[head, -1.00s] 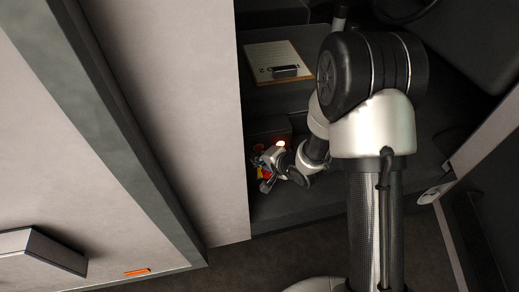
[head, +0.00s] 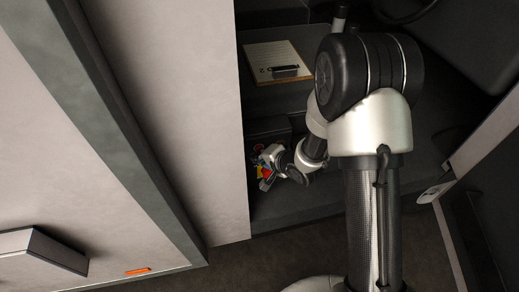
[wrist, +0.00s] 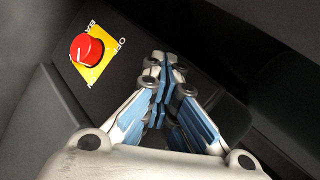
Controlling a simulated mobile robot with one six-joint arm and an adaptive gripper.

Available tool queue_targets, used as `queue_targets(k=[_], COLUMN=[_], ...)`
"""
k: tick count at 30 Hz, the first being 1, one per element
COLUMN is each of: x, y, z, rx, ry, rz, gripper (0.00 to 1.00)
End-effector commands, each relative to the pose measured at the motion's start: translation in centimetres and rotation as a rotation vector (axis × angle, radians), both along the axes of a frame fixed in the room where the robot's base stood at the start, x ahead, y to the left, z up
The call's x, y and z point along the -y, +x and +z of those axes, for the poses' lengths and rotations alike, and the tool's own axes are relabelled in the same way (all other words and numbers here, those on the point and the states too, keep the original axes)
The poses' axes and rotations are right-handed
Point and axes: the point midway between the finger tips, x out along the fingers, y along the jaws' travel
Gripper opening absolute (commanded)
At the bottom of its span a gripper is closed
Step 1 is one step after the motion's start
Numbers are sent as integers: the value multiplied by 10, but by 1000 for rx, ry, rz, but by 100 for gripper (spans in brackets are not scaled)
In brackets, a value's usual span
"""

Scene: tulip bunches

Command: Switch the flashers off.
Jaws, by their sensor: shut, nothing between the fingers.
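A red rotary knob (wrist: 85,48) sits on a yellow plate (wrist: 98,67) on a dark box (wrist: 125,75) in the wrist view. The knob has a short white mark, and lettering around the plate is only partly readable. My gripper (wrist: 166,62) is shut and empty, with its fingertips to the right of the knob, apart from it in the picture. In the head view my gripper (head: 265,168) is by the box, in front of red and yellow patches, and partly hides them. Its exact gap to the box is unclear there.
A clipboard (head: 277,62) with paper lies on the dark shelf above the box. A pale wall panel (head: 165,120) stands close to the left of my gripper. An orange marker (head: 137,272) is on the pale surface at lower left. Dark shelf surface lies below my gripper.

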Motion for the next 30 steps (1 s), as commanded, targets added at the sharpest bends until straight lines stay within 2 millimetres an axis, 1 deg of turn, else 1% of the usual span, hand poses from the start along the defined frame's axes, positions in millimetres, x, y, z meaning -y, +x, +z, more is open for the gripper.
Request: queue_targets(k=[9, 20, 30], x=[4, 5, 15], y=[-14, -17, -48], z=[0, 0, 0], rx=[0, 0, -1], ry=[0, 1, 0], rz=[-1, -1, -2], gripper=[0, 0, 0])
